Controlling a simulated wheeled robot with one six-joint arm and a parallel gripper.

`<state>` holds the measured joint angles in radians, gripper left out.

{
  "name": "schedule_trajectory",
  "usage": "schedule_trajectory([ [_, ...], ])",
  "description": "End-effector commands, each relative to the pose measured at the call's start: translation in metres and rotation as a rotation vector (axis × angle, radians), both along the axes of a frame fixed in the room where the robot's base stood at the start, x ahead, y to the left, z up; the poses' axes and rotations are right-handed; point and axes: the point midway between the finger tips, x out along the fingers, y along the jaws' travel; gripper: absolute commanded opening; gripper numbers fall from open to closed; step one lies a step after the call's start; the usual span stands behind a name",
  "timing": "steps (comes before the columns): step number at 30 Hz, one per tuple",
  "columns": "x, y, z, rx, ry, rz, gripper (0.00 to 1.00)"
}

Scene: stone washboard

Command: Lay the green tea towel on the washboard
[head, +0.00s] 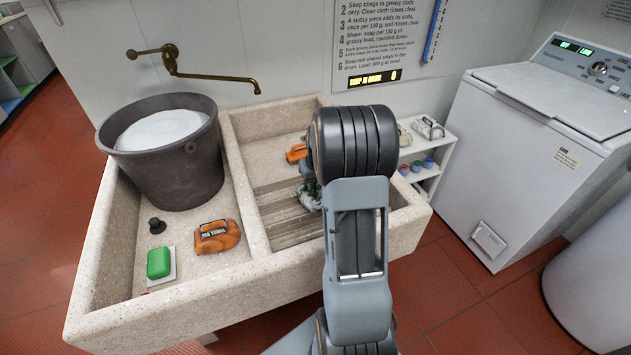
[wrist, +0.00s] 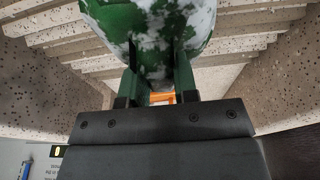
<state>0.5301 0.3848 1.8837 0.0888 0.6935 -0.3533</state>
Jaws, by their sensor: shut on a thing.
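My gripper (wrist: 157,62) is shut on a green cloth bundle (wrist: 150,22) with white, suds-like patches, which appears to be the green tea towel. In the head view the bundle (head: 309,197) shows low in the right basin, partly hidden by my arm. The stone washboard (head: 283,216) is the ridged slope in that basin; its steps also show in the wrist view (wrist: 80,45). The bundle is over the ridges. I cannot tell whether it touches them.
Another orange item (head: 296,153) lies behind my gripper. A brass tap (head: 195,74) and basin divider (head: 240,185) stand nearby.

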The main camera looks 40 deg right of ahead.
Motion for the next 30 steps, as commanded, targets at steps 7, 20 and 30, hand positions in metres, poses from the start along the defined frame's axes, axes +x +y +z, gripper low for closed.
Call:
schedule_trajectory([
  [7,-0.001,0.000,-0.005,0.000,-0.001,0.000,0.04],
  [20,-0.003,0.000,-0.014,0.000,-0.001,0.000,0.04],
  [30,-0.003,0.001,-0.014,0.000,0.000,0.000,0.52],
])
